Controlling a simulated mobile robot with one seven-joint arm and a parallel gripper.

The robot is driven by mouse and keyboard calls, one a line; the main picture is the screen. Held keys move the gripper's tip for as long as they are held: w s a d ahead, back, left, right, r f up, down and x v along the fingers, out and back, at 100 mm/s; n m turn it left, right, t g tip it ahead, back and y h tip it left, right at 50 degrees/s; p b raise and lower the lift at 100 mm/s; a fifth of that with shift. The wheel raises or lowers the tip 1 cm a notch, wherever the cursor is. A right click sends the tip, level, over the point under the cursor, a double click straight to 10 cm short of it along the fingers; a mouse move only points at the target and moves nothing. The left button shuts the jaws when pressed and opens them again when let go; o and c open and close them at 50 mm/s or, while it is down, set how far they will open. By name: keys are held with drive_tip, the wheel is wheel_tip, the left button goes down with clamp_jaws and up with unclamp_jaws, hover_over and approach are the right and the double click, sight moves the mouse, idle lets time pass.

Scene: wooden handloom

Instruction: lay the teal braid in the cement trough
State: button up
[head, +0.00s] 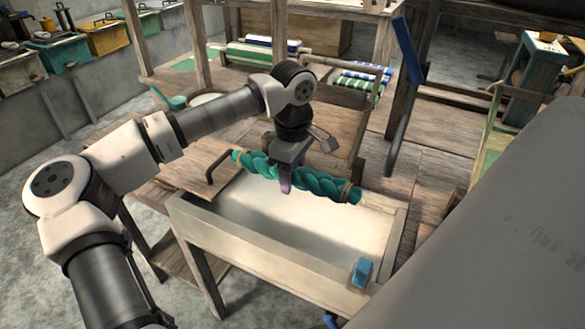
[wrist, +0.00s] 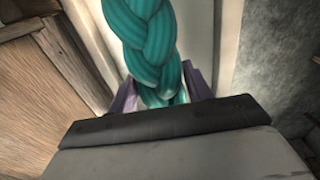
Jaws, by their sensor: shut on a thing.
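The teal braid (head: 318,183) is a thick plaited roll with tan ties near its ends. My gripper (head: 285,184) is shut on it near its middle and holds it level above the far part of the cement trough (head: 240,254). In the wrist view the braid (wrist: 150,45) runs up out of the picture between the two purple fingertips (wrist: 160,92). The trough is pale, box-shaped and open on top, and its floor looks bare. The exact gap between braid and trough cannot be told.
A blue block-like thing (head: 361,271) sits at the trough's near right edge. A wooden board with a dark handle (head: 218,163) lies at the trough's left. Folded striped cloths (head: 360,80) lie behind on the loom. A dark blue post (head: 407,50) stands to the right.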

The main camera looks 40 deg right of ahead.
wheel_tip(320, 180, down, 11)
drive_tip(key=b, duration=0.7)
drive_tip(key=shift+b, duration=0.4)
drive_tip(key=o, duration=0.9)
wheel_tip(320, 180, up, 14)
drive_tip(key=shift+f, duration=0.1)
